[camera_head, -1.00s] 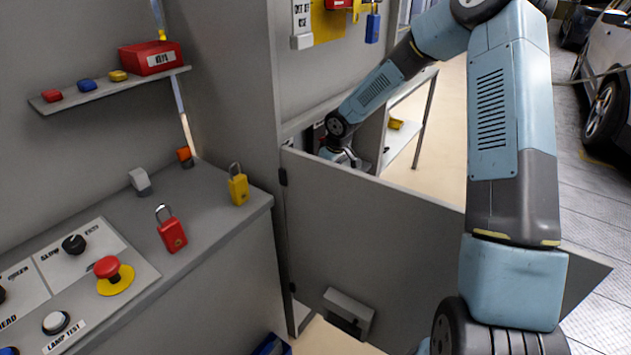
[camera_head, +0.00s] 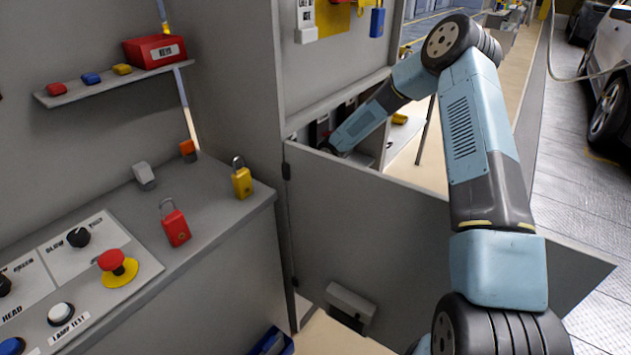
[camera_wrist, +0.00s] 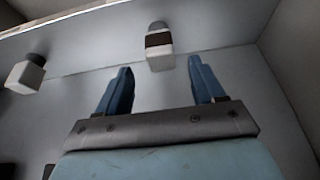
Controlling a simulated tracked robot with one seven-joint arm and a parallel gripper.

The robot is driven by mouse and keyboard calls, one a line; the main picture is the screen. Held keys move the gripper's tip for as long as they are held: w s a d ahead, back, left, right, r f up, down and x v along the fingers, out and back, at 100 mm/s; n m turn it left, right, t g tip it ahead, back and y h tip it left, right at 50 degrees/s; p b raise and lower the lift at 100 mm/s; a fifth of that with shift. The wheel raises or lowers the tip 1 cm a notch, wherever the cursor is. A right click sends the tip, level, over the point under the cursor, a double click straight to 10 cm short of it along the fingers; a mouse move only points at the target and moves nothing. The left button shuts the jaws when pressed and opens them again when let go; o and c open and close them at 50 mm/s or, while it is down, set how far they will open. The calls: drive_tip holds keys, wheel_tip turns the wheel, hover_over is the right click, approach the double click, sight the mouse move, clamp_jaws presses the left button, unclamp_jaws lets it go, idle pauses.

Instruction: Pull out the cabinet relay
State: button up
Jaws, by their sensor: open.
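The grey cabinet's door (camera_head: 390,225) stands open in the head view. My arm reaches over it into the cabinet interior, and the door hides my gripper there. In the wrist view my gripper (camera_wrist: 159,68) is open, with two blue fingers apart and nothing between them. A small pale block with a dark band and a dark rounded end (camera_wrist: 159,46) lies just past the fingertips, roughly centred between them. It may be the relay, but no label shows. I cannot tell how far it is from the fingers. A similar pale block (camera_wrist: 25,76) is farther left.
The cabinet's pale inner wall (camera_wrist: 210,65) surrounds the fingers. In the head view, a counter with a red padlock (camera_head: 175,226), a yellow padlock (camera_head: 242,182) and a control panel (camera_head: 75,265) stands left. A shelf (camera_head: 110,88) holds a red box.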

drive_tip(key=x, duration=0.6)
drive_tip(key=shift+a+f, duration=0.1)
drive_tip(key=shift+f, duration=0.2)
drive_tip(key=shift+c, duration=0.5)
drive_tip(key=c, duration=0.9)
drive_tip(key=o, duration=0.4)
drive_tip(key=shift+w, duration=0.1)
drive_tip(key=shift+c, duration=1.2)
drive_tip(key=shift+r, duration=0.35)
drive_tip(key=shift+r, duration=2.25)
